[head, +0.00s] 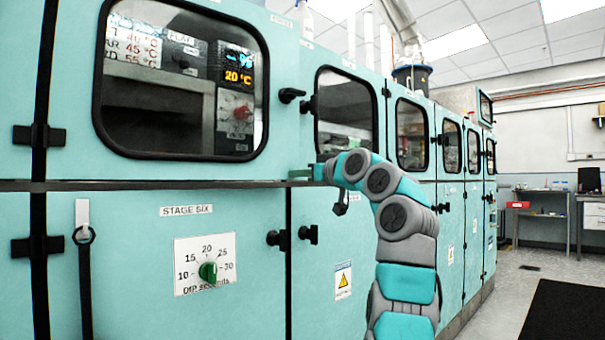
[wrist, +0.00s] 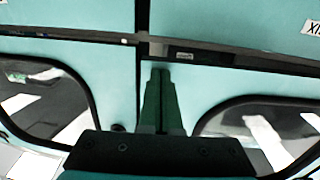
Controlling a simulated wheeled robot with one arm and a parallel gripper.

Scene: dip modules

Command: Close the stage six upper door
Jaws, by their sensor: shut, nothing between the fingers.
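The stage six upper door (head: 285,150) is a teal panel with a large black-framed window, above the STAGE SIX label (head: 187,210). My gripper (head: 318,172) is at the seam beside the door's lower right corner. In the wrist view, which looks upside down, my gripper (wrist: 160,72) is shut and empty, its dark green fingers pointing at the seam. The door's window also shows there, at right (wrist: 265,130).
The stage six lower door (head: 245,215) has a green dial (head: 208,272) and a black latch (head: 276,239). More windowed upper doors (head: 345,110) run rightward. A dark mat (head: 565,315) lies on the floor at right, with open floor beside the cabinets.

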